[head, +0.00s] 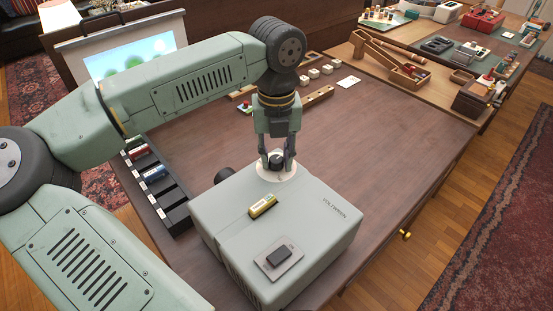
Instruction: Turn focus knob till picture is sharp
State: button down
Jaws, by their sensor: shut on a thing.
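A pale grey-green projector (325,235) stands on the dark wooden table. The focus knob (276,163) is small and dark and sits on a white disc (289,174) at the projector's far edge. My gripper (276,160) points down with its fingers closed around the knob; they hide part of it. A black lens (224,175) sticks out at the projector's far left side. The projected picture (132,59) on the screen at the upper left shows soft green blobs and a pale bright spot on blue; its shapes look blurred. My arm covers the screen's lower part.
White cubes (314,73) and wooden pieces lie behind. The table's right side is clear.

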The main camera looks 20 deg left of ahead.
aim_at(275, 160)
jog(key=shift+m+b, duration=1.45)
jog(key=shift+m, duration=0.65)
jog(key=c, duration=1.2)
grip_release()
jog(key=shift+c, duration=0.2)
notch_tip(275, 160, up, 12)
jog(key=shift+s+a, duration=0.1)
